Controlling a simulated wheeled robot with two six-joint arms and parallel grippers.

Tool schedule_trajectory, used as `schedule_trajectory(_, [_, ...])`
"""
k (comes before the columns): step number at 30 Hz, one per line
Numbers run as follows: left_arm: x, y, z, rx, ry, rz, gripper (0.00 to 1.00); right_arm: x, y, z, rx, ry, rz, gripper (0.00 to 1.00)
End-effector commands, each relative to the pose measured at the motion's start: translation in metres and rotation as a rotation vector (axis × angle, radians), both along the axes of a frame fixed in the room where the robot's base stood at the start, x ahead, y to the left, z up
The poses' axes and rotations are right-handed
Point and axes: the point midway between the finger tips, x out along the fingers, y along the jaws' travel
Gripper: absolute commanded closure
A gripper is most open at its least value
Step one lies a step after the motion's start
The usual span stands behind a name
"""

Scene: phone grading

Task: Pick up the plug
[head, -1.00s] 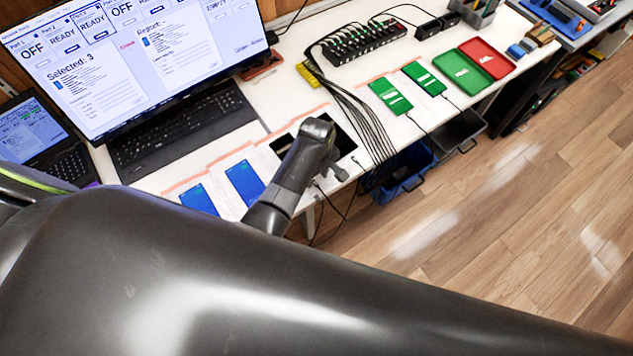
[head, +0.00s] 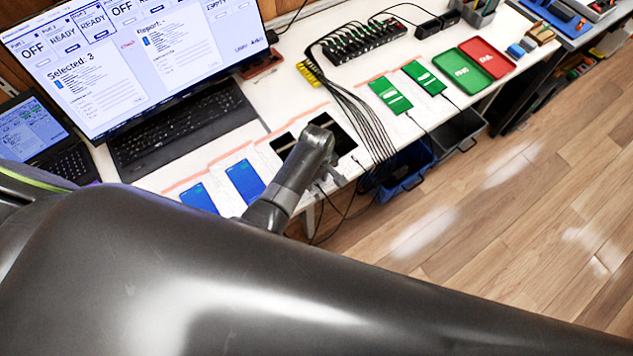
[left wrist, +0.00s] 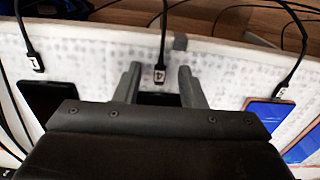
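A black plug (left wrist: 160,73) with a white label on a black cable is in the upper middle of the left wrist view. It lies at the end of a dark phone (left wrist: 158,99) that my gripper partly hides. My left gripper (left wrist: 160,84) is open, one finger on each side of the plug with gaps between. In the head view the left gripper (head: 334,172) is small, at the table's front edge. Other labelled plugs lie left (left wrist: 38,62) and right (left wrist: 281,90), near a black phone (left wrist: 48,97) and a blue phone (left wrist: 270,113). My right gripper is not in view.
The white table (head: 285,80) carries a keyboard (head: 185,130), a monitor (head: 140,60), a cabled hub (head: 362,40) and green phones (head: 390,95). Green (head: 462,70) and red (head: 487,58) trays stand farther right. A blue bin (head: 405,170) hangs below the edge.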

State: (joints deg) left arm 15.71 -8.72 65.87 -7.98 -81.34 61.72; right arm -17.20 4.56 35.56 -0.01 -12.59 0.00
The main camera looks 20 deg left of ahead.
Motion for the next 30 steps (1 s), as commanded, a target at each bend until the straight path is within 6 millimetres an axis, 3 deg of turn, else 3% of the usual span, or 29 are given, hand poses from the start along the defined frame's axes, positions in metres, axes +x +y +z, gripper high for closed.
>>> schedule_trajectory(9, [0.0,0.0001,-0.001,0.0,0.0,0.0,0.63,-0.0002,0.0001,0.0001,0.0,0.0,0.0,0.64])
schedule_trajectory(18, [-0.0002,0.0001,-0.0011,0.0,0.0,0.0,1.0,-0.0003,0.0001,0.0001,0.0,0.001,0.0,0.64])
schedule_trajectory(30, [-0.0001,0.0,-0.0005,0.0,0.0,0.0,1.0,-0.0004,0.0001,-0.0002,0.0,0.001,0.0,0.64])
